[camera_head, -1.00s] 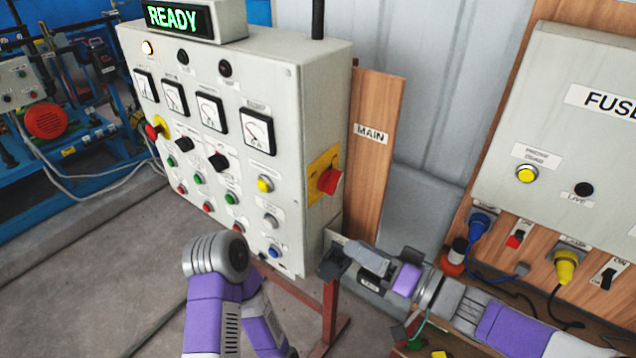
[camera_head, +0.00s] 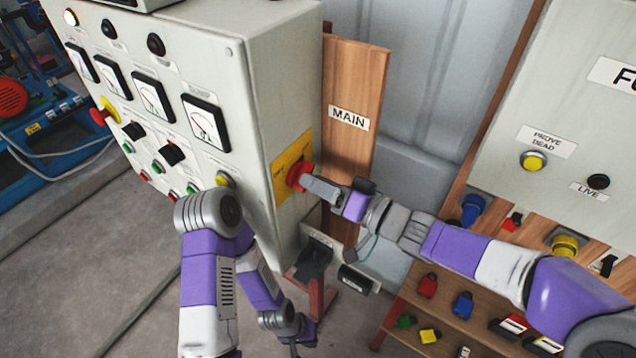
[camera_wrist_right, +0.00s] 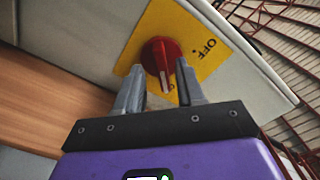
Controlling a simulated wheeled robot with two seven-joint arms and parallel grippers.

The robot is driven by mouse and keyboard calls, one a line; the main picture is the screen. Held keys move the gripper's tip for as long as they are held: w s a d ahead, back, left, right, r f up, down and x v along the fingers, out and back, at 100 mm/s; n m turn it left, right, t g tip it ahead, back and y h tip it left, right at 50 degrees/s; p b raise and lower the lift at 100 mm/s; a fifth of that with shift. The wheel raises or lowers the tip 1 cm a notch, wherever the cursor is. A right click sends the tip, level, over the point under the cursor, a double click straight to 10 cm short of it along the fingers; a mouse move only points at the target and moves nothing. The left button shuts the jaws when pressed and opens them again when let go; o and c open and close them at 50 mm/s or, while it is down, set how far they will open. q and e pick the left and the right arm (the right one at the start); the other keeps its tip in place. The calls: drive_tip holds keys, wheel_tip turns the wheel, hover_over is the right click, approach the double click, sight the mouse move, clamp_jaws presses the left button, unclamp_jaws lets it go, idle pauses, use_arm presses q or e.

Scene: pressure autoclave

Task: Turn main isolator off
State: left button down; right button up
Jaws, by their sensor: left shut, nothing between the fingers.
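The main isolator is a red rotary knob (camera_head: 298,176) on a yellow plate (camera_head: 283,169) on the side of the grey control cabinet, beside the board marked MAIN. In the right wrist view the knob (camera_wrist_right: 160,56) has a white line pointing down the picture, and OFF is printed to its right on the plate. My right gripper (camera_head: 314,183) is at the knob. In the right wrist view its fingers (camera_wrist_right: 159,70) are apart, one on each side of the knob; contact is unclear. My left gripper (camera_head: 303,340) is shut and empty, low below the cabinet, and partly hard to see.
The cabinet front (camera_head: 190,70) carries meters, buttons and selectors. At right are the fuse panel (camera_head: 560,110) and a wooden shelf (camera_head: 400,300) with several coloured padlocks. A dark hanging item (camera_head: 314,258) is just below the right gripper. Open floor lies at left.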

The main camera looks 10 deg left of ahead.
drive_tip(key=shift+s+a+r, duration=0.1)
drive_tip(key=shift+s+a, duration=0.05)
clamp_jaws()
drive_tip(key=shift+n, duration=0.3)
drive_tip(key=shift+n+b, duration=3.5)
drive_tip(key=shift+n, duration=5.1)
